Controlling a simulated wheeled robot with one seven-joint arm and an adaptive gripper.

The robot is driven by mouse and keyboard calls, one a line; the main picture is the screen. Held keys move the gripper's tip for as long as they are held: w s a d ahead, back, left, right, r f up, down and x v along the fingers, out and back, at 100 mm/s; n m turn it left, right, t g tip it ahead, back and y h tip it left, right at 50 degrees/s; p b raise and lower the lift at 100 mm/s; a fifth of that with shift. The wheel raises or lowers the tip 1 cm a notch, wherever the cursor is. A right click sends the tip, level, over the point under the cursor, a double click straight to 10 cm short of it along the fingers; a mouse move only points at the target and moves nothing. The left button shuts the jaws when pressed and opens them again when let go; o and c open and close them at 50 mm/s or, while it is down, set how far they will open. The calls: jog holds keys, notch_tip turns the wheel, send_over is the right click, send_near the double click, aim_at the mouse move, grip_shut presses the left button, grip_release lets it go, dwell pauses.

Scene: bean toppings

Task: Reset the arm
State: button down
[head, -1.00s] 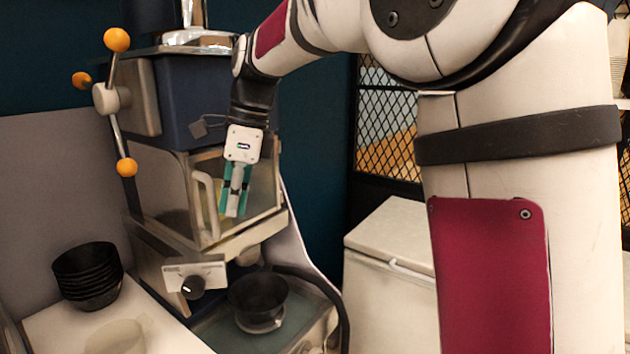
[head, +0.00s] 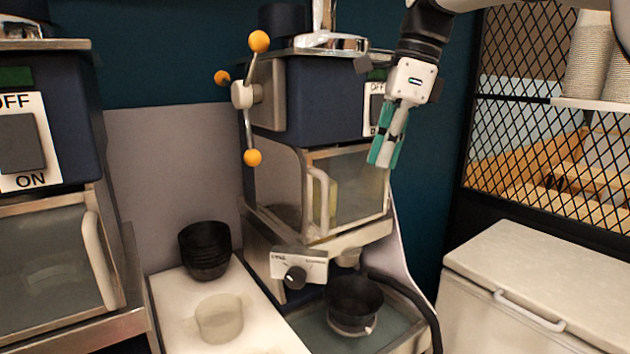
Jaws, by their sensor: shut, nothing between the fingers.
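My gripper (head: 386,160) hangs from my arm at the upper right of the middle in the head view. Its teal-edged fingers point down and are shut with nothing in them. It is in front of the right side of the machine (head: 330,110) in the picture and overlaps its glass door's upper right corner. I cannot tell how far it is from the door. A black bowl (head: 354,303) sits under the machine, on a small base over the tray.
A stack of black bowls (head: 204,252) and a pale cup (head: 219,318) stand on a white board (head: 172,300). A second machine (head: 50,180) is at the left. A white chest (head: 540,275) stands at the right, before a mesh screen (head: 550,120).

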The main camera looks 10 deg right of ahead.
jog(key=s+f+n+t+h, duration=0.1)
jog(key=s+f+n+t, duration=0.1)
jog(key=s+f+n, duration=0.5)
jog(key=s+d+f+n+t+h, duration=0.1)
jog(key=s+f+n+t, duration=0.1)
jog(key=s+f+n, duration=0.6)
jog(key=s+n, duration=0.5)
jog(key=s, duration=0.1)
jog(key=shift+s+f+n+t+h+b, duration=0.3)
jog(key=shift+s+t+b, duration=0.05)
jog(key=shift+t, duration=0.05)
